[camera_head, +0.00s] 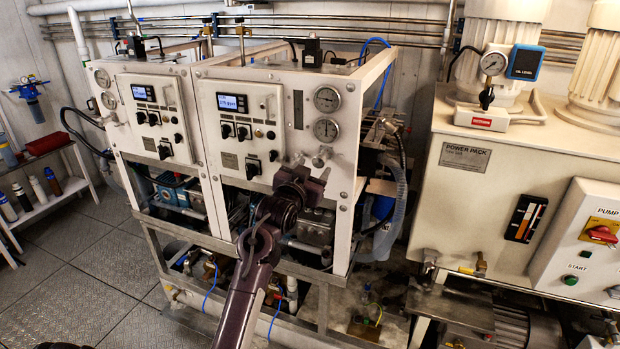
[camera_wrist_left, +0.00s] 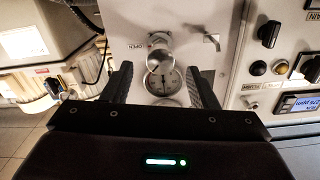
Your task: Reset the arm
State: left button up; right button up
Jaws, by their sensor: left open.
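My left gripper (camera_head: 300,184) is in front of the right-hand watermaker panel (camera_head: 262,158), near its lower right part. In the left wrist view its two fingers (camera_wrist_left: 162,88) are apart, with a round metal valve knob (camera_wrist_left: 160,61) and a gauge (camera_wrist_left: 163,81) showing between them. Nothing is held between the fingers. Whether the fingers touch the knob cannot be told. My left arm (camera_head: 248,285) reaches up from the bottom of the head view. My right gripper is not in view.
The left watermaker panel (camera_head: 155,118) stands beside it, with gauges and knobs. A power pack cabinet (camera_head: 530,170) with a pump box (camera_head: 590,240) stands at the right. A shelf with bottles (camera_head: 45,205) is at the left.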

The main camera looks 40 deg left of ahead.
pick_arm(q)
jog(key=shift+s+d, duration=0.15)
jog(key=shift+s, duration=0.5)
jog(key=s+d+f+m+g+h+b, duration=0.1)
jog(key=s+d+f+g, duration=0.2)
jog(key=f, duration=1.5)
jog(key=d+f+g+h+b, duration=0.1)
jog(key=d+f+g+h, duration=0.35)
jog(key=f, duration=1.25)
jog(key=s+d+f+g+y, duration=0.1)
jog(key=s+d+f, duration=0.3)
jog(key=s+f, duration=0.45)
jog(key=s+d+f+g+y, duration=0.1)
jog(key=s+d+f+g, duration=0.15)
jog(key=s+f, duration=0.65)
jog(key=s+d+f+g, duration=0.1)
jog(key=s+f+g, duration=0.1)
jog(key=s+f, duration=0.5)
jog(key=s+d+f+m+g+b, duration=0.1)
jog(key=s+f, duration=0.6)
jog(key=s, duration=0.8)
jog(key=s+d+f+m+g+b, duration=0.1)
jog(key=s+d+f+g, duration=0.1)
jog(key=s+f, duration=0.5)
jog(key=s+d, duration=0.1)
jog(key=s, duration=0.3)
jog(key=shift+f+g, duration=0.3)
jog(key=shift+f, duration=0.1)
